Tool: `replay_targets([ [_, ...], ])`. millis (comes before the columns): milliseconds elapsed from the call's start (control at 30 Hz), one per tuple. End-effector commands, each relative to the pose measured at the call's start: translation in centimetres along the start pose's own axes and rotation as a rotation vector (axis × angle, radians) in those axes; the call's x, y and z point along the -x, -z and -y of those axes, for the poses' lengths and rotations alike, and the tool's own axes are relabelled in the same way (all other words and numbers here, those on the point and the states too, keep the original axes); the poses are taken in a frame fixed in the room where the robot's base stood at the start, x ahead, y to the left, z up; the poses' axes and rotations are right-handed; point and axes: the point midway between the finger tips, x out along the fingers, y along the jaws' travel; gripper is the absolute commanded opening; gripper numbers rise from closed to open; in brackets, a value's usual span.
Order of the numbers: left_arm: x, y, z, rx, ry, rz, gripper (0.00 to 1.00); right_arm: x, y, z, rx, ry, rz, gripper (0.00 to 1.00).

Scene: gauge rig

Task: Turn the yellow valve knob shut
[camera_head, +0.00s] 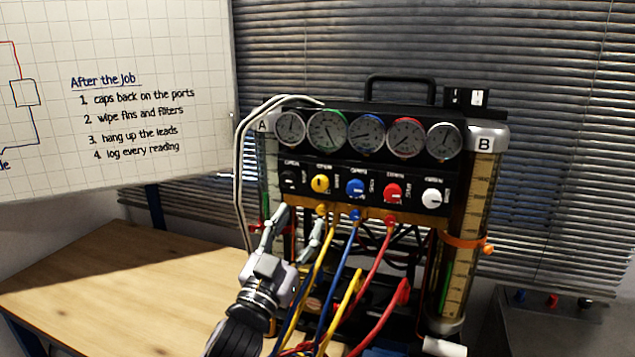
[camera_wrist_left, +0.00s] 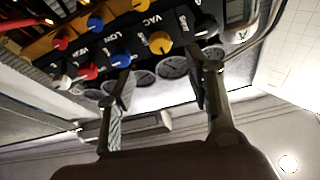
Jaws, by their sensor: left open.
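The yellow valve knob (camera_head: 320,183) is on the black front panel (camera_head: 300,195) of the gauge rig, between a black knob (camera_head: 290,178) and a blue knob (camera_head: 355,187). My left gripper (camera_head: 300,215) is just below and in front of the panel, open and empty, fingers pointing up. In the left wrist view, where the rig appears upside down, the yellow knob (camera_wrist_left: 160,42) lies beyond the gap between the open fingertips (camera_wrist_left: 168,66), apart from both. My right gripper is not in view.
Yellow, blue and red hoses (camera_head: 385,262) hang from the ports below the knobs, close beside my left gripper. Red (camera_head: 392,192) and white (camera_head: 432,198) knobs sit further right. Pale hoses (camera_head: 240,190) loop down the rig's left side. The wooden table (camera_head: 110,285) is clear at left.

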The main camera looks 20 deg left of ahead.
Motion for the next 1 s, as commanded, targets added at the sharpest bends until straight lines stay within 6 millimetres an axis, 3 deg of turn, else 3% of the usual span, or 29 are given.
replay_targets([
  [200, -5.1, 0.3, 0.1, 0.000, 0.001, 0.001, 0.48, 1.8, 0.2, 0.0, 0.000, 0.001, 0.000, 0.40],
  [433, -8.8, 0.1, 0.1, 0.000, 0.001, 0.001, 0.48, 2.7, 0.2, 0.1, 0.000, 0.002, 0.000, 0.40],
  [600, -9.9, 0.0, 0.0, 0.001, 0.000, 0.002, 0.48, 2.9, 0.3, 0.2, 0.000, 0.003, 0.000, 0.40],
  [900, -10.1, -0.1, 0.0, 0.001, 0.000, 0.002, 0.48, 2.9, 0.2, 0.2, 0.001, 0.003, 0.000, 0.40],
  [1000, -10.1, -0.1, 0.0, 0.001, 0.000, 0.002, 0.42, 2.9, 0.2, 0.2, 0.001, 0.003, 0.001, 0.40],
])
